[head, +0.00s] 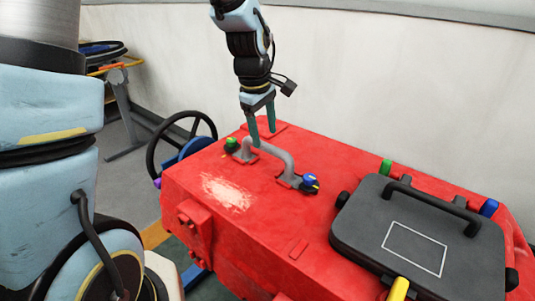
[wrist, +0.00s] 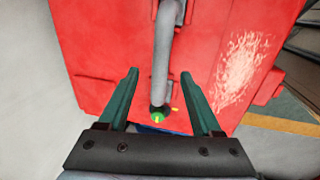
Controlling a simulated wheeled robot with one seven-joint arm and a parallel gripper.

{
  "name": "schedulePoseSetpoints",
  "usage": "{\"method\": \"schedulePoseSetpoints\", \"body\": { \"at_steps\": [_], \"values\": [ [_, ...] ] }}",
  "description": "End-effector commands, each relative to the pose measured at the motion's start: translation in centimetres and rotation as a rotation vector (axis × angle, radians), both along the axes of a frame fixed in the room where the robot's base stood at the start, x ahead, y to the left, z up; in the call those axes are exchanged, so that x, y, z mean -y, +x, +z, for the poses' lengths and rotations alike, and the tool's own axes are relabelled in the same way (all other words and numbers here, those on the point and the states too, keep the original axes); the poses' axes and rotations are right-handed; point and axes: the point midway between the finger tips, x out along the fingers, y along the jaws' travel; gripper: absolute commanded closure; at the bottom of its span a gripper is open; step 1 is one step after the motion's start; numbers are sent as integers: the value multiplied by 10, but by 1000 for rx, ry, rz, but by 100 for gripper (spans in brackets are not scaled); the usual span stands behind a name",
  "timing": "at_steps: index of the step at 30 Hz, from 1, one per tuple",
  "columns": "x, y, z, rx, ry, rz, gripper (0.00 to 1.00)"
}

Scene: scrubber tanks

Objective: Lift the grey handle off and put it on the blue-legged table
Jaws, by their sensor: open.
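The grey handle (head: 272,154) is a bent bar on top of the red tank (head: 245,215) in the head view. A green knob (head: 232,144) is at its left end and a blue knob (head: 310,180) at its right end. My gripper (head: 262,139) is open over the handle's left part. In the wrist view the grey handle (wrist: 163,60) runs between the two green fingers of my gripper (wrist: 161,72), with clear gaps on both sides. I cannot tell how far the fingertips reach down beside the bar. The blue-legged table is not clearly identifiable.
A dark grey lid (head: 365,250) with a black handle lies on the tank's right side, with coloured knobs around it. A black handwheel (head: 160,145) stands at the tank's left. A pale wall (head: 400,90) rises close behind the tank.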

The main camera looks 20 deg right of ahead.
Motion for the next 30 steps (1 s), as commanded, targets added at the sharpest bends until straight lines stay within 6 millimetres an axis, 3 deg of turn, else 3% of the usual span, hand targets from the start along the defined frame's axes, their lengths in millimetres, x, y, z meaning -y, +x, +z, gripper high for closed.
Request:
{"method": "schedulePoseSetpoints", "body": {
  "at_steps": [7, 15, 25, 30],
  "values": [
    [3, 1, -16, -1, 1, -2, 34],
    [9, 2, -52, -1, 1, -2, 34],
    [11, 3, -60, 1, -2, -2, 34],
    [11, 3, -60, 1, -2, -2, 51]
  ]
}}
